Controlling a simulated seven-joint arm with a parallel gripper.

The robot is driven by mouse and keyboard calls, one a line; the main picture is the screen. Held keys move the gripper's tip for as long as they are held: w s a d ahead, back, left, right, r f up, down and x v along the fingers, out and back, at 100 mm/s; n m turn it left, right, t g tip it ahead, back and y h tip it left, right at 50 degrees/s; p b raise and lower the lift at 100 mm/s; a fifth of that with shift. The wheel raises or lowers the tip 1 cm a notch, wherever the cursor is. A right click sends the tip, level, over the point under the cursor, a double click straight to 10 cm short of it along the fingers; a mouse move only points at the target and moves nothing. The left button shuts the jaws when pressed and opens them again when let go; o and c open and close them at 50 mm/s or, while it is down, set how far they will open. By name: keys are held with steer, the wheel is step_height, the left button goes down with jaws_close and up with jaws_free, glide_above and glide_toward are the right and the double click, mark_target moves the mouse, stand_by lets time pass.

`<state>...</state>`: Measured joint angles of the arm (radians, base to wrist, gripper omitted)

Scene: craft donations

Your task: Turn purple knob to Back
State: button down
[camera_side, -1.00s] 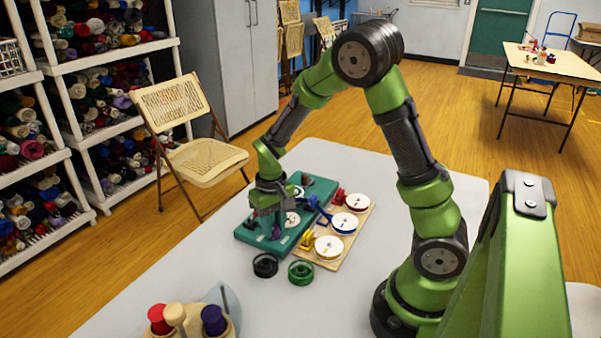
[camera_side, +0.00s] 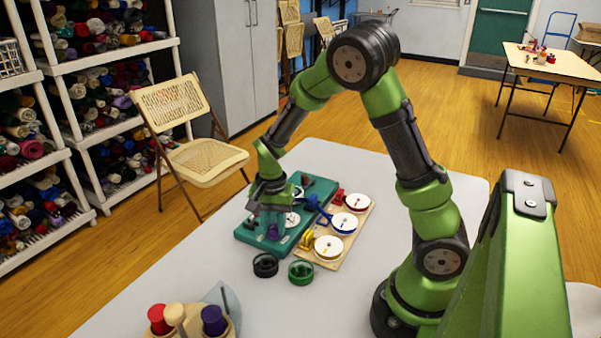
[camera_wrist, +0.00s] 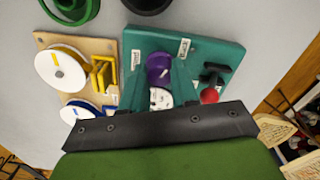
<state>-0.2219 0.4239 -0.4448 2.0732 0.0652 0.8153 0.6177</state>
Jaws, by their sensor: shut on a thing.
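A teal board (camera_side: 248,237) lies on the table and carries the purple knob (camera_side: 273,232). The wrist view shows the purple knob (camera_wrist: 158,66) near the board's upper left part, with small white labels on either side, too small to read. My gripper (camera_side: 271,226) points down over the board, its fingers shut on the purple knob. In the wrist view, the fingers of my gripper (camera_wrist: 159,74) reach up to the knob from both sides. A white dial face (camera_wrist: 160,98) shows between them. The knob's pointing direction is hard to tell.
Beside the teal board is a wooden board (camera_side: 328,264) with white dials and red, blue and yellow parts. A black ring (camera_side: 265,265) and a green ring (camera_side: 301,272) lie in front. A holder with coloured pegs (camera_side: 214,320) stands at the table's near edge.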

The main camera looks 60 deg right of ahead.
steer(key=shift+r+m, duration=0.1)
steer(key=shift+m, duration=0.3)
steer(key=c, duration=0.8)
jaws_free()
steer(key=shift+c, duration=0.2)
